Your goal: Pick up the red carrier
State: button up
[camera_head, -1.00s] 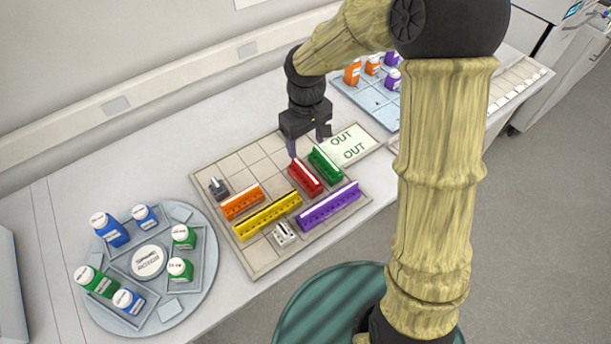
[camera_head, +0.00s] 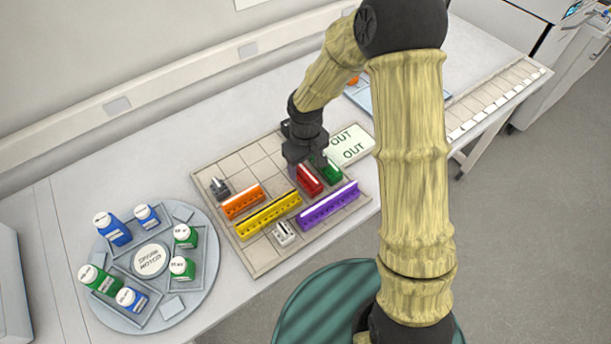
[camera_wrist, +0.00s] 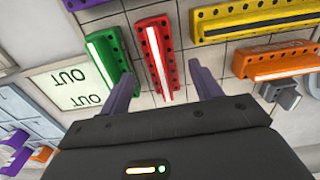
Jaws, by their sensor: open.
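The red carrier (camera_head: 309,180) is a short bar with a white top strip on the tiled beige board (camera_head: 258,258). In the head view it lies between the yellow and green carriers. My gripper (camera_head: 307,163) is just above its far end and hides part of it. In the wrist view the red carrier (camera_wrist: 158,55) lies ahead, between the lines of my two open fingers (camera_wrist: 161,88). The left finger is close to the green carrier (camera_wrist: 104,52); I cannot tell if they touch. Nothing is between the fingertips except the near end of the red carrier below.
Yellow (camera_head: 267,215), purple (camera_head: 328,206) and orange (camera_head: 242,202) carriers share the board with a small grey piece (camera_head: 219,187) and a white one (camera_head: 284,234). A round tray (camera_head: 190,312) of bottles stands left. The OUT mat (camera_head: 361,148) is at the right.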

aim_at(305, 170)
jog(key=shift+a+f+p, duration=0.1)
jog(key=shift+f+p, duration=0.35)
jog(key=shift+f, duration=1.75)
jog(key=c, duration=1.1)
jog(key=shift+c, duration=0.2)
notch_tip(305, 170, up, 10)
jog(key=shift+r+b, duration=0.1)
jog(key=shift+b, duration=0.55)
